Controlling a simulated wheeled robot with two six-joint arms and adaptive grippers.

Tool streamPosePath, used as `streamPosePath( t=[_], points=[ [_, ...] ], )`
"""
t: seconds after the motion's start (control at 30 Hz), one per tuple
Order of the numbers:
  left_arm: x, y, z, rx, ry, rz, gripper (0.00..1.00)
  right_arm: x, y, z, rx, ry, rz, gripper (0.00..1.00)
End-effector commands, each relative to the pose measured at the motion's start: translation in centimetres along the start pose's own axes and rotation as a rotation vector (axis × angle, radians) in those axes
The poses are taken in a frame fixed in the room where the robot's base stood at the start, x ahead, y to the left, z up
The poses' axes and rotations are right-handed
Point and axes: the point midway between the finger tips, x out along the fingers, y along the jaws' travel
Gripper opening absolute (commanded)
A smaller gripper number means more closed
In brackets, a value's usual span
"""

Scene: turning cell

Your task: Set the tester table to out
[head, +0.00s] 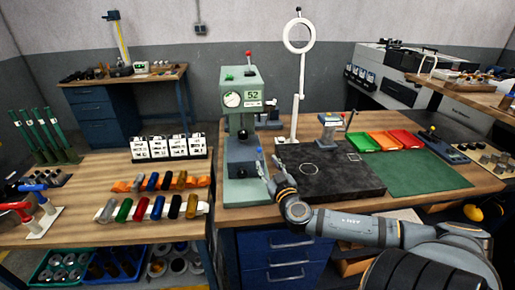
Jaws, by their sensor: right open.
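The tester (231,85) is a green upright machine with a round dial and a display reading 52. It stands at the left end of the right-hand bench. The tester table (241,169) is the dark part low on its front, above the green base. A small blue knob shows at its right side. I cannot tell how far the table is slid. My right gripper (268,168) is open and empty, just right of the tester table and close to it. I cannot tell whether they touch. My left gripper is not in view.
A black plate (335,180) and a green mat (425,172) lie right of the tester. A ring lamp (298,35) stands behind. Coloured trays (383,141) sit farther back. Coloured cylinders (158,208) and white boxes (168,147) are on the left bench, across a narrow gap.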

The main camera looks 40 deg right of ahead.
Motion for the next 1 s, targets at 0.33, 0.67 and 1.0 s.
streamPosePath(
  t=[0.33, 0.67, 1.0],
  points=[
    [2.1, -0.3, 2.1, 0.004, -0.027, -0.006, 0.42, 6.4, 0.2, 0.0, 0.009, 0.002, 0.008, 0.42],
    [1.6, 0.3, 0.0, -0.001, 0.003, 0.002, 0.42, 9.7, 0.1, 0.0, 0.002, 0.000, 0.002, 0.42],
    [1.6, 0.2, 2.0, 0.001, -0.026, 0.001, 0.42, 9.7, 0.0, 0.1, 0.000, 0.000, 0.001, 0.28]
  ],
)
